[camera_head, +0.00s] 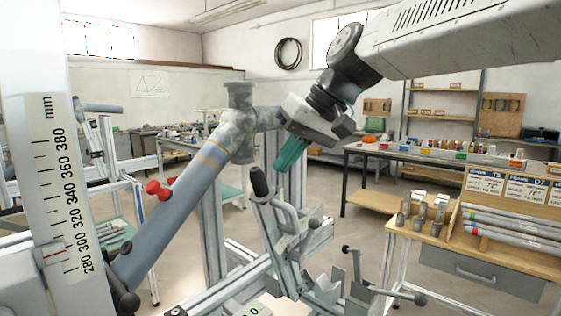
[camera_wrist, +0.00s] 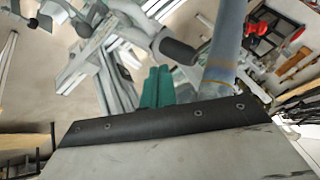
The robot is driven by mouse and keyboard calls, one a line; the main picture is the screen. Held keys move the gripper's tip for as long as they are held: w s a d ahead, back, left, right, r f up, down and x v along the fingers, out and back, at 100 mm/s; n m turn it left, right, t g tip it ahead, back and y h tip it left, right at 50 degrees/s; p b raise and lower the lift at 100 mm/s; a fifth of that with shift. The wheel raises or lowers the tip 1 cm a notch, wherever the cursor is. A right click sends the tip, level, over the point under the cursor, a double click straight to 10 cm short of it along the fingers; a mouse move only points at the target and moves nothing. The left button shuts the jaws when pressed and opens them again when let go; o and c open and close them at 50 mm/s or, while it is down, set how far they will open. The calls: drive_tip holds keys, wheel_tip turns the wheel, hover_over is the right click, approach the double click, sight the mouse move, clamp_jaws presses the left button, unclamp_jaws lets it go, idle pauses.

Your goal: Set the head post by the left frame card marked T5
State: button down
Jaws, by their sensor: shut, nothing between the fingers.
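A tall white post (camera_head: 35,60) with a millimetre scale (camera_head: 60,180) stands at the left in the head view, numbered from 280 to 380. A clear slider with a red line (camera_head: 52,252) sits low on the scale; I cannot read its exact value. Two blue-and-white frame cards stand on the right bench; the left card (camera_head: 485,181) reads T3 or T5, too small to be sure, with 72° below. My gripper (camera_head: 287,165), with green fingers, is shut and empty, above a black-knobbed lever (camera_head: 260,183). Its fingers also show in the wrist view (camera_wrist: 158,88).
A blue-grey frame tube (camera_head: 185,190) slants up to a head tube (camera_head: 240,125), left of my gripper. Metal jig clamps (camera_head: 300,240) lie below. The bench (camera_head: 470,265) at right holds tubes and metal parts.

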drive_tip(key=w+d+v, duration=0.1)
drive_tip(key=v, duration=1)
drive_tip(key=s+a+f+n+t+h, duration=0.1)
drive_tip(key=s+a+f+n+h, duration=0.15)
drive_tip(key=s+a, duration=0.6)
drive_tip(key=s+a+f+n+t+h, duration=0.15)
drive_tip(key=s+a+n, duration=0.25)
drive_tip(key=s+a, duration=0.45)
drive_tip(key=w+d+f+m+t, duration=0.1)
drive_tip(key=w+f, duration=0.2)
drive_tip(key=w, duration=0.3)
drive_tip(key=w+d+f+m+t+h, duration=0.1)
drive_tip(key=w+d+f, duration=0.1)
drive_tip(key=w, duration=0.4)
drive_tip(key=shift+w+d+f+t, duration=0.3)
drive_tip(key=shift+w+f+t, duration=0.05)
